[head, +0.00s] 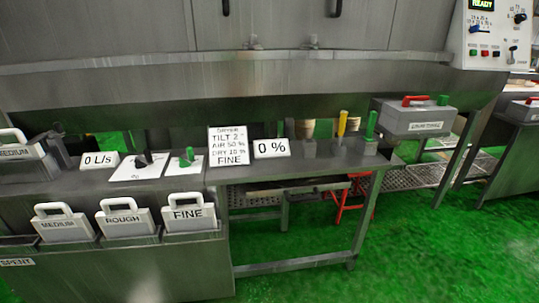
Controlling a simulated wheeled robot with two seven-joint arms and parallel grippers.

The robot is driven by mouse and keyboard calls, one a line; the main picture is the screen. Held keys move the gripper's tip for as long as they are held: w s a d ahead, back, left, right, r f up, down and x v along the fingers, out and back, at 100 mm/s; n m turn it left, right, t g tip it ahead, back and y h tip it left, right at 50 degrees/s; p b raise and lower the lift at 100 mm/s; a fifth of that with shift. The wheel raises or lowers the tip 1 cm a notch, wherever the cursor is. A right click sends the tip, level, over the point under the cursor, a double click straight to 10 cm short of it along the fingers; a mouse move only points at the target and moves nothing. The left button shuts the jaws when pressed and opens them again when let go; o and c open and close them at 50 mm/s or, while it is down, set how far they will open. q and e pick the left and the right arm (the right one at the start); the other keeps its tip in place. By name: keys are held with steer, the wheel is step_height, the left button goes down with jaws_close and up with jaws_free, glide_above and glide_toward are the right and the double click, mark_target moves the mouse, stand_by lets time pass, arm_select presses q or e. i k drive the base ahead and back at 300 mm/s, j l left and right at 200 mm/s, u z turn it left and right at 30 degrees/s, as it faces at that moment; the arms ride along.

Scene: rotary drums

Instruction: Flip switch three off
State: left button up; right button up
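No part is readably labelled switch three, so I cannot tell which one it is. A yellow handle (341,123) and a green handle (371,125) stand upright on small grey blocks at the right. A white control panel (488,38) at the top right has a lit display, knobs, small red and green buttons and a small lever (513,49). Neither of my grippers is in view.
A sign reading "FINE" (229,148) and a "0 %" sign (272,149) stand on the counter. Several handled filter cartridges (124,223) sit in front. A grey box with a red handle (418,118) is at right. Green floor (440,250) is clear at lower right.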

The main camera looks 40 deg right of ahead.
mark_target(406, 100)
steer(key=z, duration=2.25)
steer(key=i+l+z, duration=0.15)
steer(key=i+z, duration=0.15)
steer(key=i, duration=0.75)
